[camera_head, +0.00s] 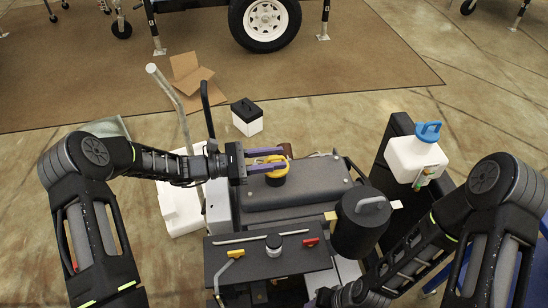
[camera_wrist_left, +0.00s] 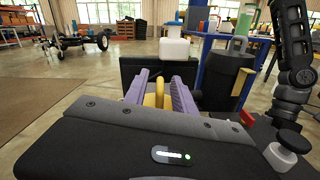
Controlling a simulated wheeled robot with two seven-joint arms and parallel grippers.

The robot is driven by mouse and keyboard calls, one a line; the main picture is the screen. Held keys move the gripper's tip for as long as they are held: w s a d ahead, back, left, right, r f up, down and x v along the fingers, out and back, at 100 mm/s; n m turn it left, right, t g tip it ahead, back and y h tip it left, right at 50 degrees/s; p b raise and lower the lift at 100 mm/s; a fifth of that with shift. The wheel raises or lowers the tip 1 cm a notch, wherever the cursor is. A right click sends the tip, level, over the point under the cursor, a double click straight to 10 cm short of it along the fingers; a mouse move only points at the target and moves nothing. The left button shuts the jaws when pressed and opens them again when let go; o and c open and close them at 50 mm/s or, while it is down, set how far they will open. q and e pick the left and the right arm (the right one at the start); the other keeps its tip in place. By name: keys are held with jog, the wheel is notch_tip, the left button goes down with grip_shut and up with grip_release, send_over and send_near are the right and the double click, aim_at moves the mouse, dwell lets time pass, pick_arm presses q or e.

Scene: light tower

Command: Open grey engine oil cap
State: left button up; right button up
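A grey-topped cap (camera_head: 273,241) stands on the black front panel of the engine unit. It looks like the grey knob at the right edge of the left wrist view (camera_wrist_left: 287,150). A yellow-handled cap (camera_head: 274,167) with a black base sits farther back, beside the dark padded cover. My left gripper (camera_head: 272,160) is over this yellow cap, well behind the grey one. Its two purple fingers are apart, one on each side of the yellow handle (camera_wrist_left: 158,94); contact is unclear. My right arm comes in at the lower right; its fingertips are out of view.
A black canister (camera_head: 361,222) stands right of the panel. A white jug with a blue cap (camera_head: 415,158) is farther right. A grey pipe (camera_head: 171,101) rises at the left.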

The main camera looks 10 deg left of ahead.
pick_arm(q)
jog(key=shift+c, duration=0.3)
grip_shut()
jog(key=shift+w+a, duration=0.1)
dwell(1.0)
